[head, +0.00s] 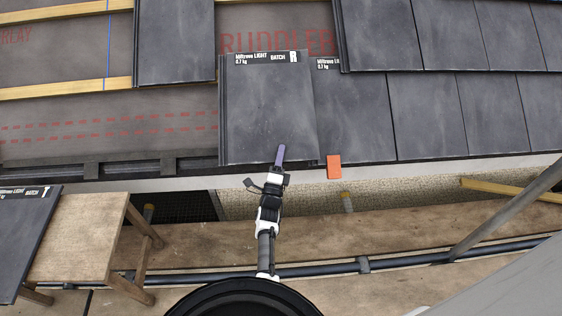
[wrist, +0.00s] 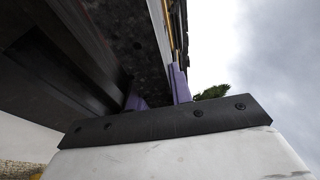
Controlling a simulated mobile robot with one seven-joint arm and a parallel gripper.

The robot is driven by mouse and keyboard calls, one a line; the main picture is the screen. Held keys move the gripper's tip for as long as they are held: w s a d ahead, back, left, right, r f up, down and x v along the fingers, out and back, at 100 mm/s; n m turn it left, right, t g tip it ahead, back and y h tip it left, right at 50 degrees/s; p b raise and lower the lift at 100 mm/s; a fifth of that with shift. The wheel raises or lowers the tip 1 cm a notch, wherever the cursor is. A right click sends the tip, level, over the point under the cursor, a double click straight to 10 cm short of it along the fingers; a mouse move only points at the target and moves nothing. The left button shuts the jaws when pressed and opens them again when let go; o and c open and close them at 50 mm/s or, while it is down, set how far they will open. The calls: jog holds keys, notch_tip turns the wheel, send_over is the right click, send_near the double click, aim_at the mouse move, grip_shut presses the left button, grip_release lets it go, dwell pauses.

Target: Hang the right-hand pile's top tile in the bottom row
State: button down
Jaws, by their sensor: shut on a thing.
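A dark grey tile (head: 265,115) with a white printed label along its top is in the bottom row area of the roof in the head view. My gripper (head: 280,155) is shut on its lower edge. The tile lies left of a labelled tile (head: 355,115) in the bottom row, and its right edge meets or overlaps that one; I cannot tell whether it rests on the roof. In the wrist view my purple fingers (wrist: 160,97) are on either side of a dark edge. Another labelled tile (head: 25,235) lies on a wooden stand at the lower left.
An orange block (head: 334,167) sits at the eave below the labelled row tile. Bare membrane (head: 100,125) lies left of the held tile. A wooden stand (head: 80,235) is at lower left. A grey pole (head: 510,210) slants at the right above the plank walkway (head: 400,225).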

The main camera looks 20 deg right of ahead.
jog(key=shift+w+d+f+b, duration=0.15)
jog(key=shift+w+f+b, duration=0.55)
jog(key=shift+b, duration=0.3)
jog(key=shift+w+d+f+b, duration=0.15)
jog(key=shift+w+f+b, duration=0.3)
jog(key=shift+f+b, duration=0.4)
jog(key=shift+r, duration=0.1)
jog(key=shift+b, duration=0.75)
jog(key=shift+s+f+b, duration=0.25)
jog(key=shift+b, duration=0.5)
jog(key=shift+w+d+f+g+p, duration=0.15)
jog(key=shift+f+g+p, duration=0.25)
jog(key=shift+p, duration=0.3)
dwell(0.3)
jog(key=shift+w+a+r+y+p, duration=0.15)
jog(key=shift+y+p, duration=0.25)
jog(key=shift+p, duration=0.45)
dwell(0.5)
jog(key=c, duration=1.1)
grip_release()
jog(key=shift+r, duration=0.1)
